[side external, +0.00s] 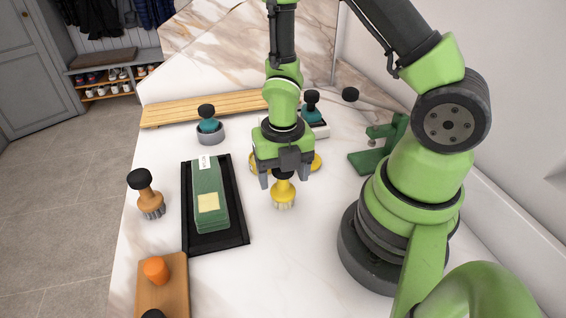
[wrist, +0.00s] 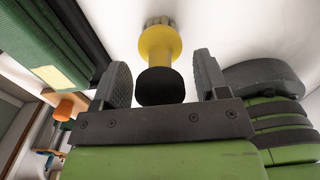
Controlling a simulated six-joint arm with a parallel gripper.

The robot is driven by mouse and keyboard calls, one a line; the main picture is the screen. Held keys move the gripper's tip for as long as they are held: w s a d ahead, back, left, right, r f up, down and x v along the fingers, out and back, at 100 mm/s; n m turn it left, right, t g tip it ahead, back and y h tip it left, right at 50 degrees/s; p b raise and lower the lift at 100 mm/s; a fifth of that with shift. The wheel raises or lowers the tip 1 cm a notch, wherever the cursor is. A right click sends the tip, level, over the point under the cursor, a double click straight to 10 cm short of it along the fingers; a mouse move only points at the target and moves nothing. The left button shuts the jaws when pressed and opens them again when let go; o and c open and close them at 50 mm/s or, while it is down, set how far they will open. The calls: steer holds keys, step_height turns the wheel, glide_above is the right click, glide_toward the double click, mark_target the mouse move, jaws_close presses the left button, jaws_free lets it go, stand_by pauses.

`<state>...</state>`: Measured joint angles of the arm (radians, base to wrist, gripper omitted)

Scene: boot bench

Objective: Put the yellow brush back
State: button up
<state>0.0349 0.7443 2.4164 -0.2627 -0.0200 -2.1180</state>
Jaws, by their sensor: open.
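The yellow brush (side external: 284,193) stands upright on the white bench top, bristles down and black knob up. In the wrist view the yellow brush (wrist: 160,43) shows its black knob (wrist: 160,87) between my two fingers, with a gap on each side. My gripper (side external: 284,181) is open above and around the knob, its fingers apart; they also show in the wrist view (wrist: 162,77). A yellow round piece (side external: 316,162) sits behind my gripper, mostly hidden by it; I cannot tell its full shape.
A black tray (side external: 238,230) with a green box (side external: 206,178) lies left. An orange brush (side external: 145,196) stands beyond it. A teal brush (side external: 208,122) sits in a grey round holder (side external: 210,135). A green stand (side external: 372,162) is right.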

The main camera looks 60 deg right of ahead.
steer(key=shift+r, duration=0.1)
step_height(320, 180, up, 12)
steer(key=shift+f, duration=0.2)
steer(key=r+m, duration=0.1)
step_height(320, 180, up, 7)
steer(key=m+t, duration=0.3)
steer(key=m, duration=0.9)
glide_above(288, 197)
steer(key=s+a+r+m+t+y, duration=0.2)
steer(key=s+r+m+t, duration=0.2)
steer(key=m, duration=1.4)
steer(key=shift+v, duration=1.1)
